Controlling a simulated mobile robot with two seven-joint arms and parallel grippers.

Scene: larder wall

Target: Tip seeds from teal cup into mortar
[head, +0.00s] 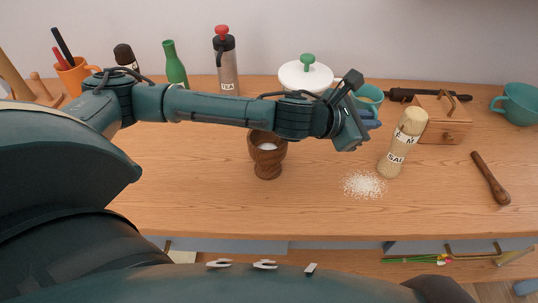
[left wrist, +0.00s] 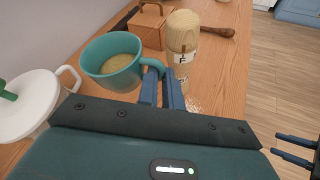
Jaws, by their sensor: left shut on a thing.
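The teal cup (head: 374,92) is beyond my left gripper in the head view. In the left wrist view the cup (left wrist: 97,82) is roughly upright and holds tan seeds (left wrist: 116,63). My left gripper (left wrist: 163,75) is shut on its handle; the head view shows this gripper (head: 362,118) partly covering the cup. The brown wooden mortar (head: 268,165) stands left of the gripper, beneath my left forearm, with something pale inside its mouth. My right gripper (left wrist: 296,149) shows at the right edge of the left wrist view, its fingers apart and empty.
A salt mill (head: 398,150) stands beside spilled white grains (head: 364,185). A wooden pestle (head: 490,178), a wooden box (head: 440,122) and another teal cup (head: 519,105) are at right. A white lidded pot (head: 304,78), tea flask (head: 226,68) and green bottle (head: 174,65) stand behind.

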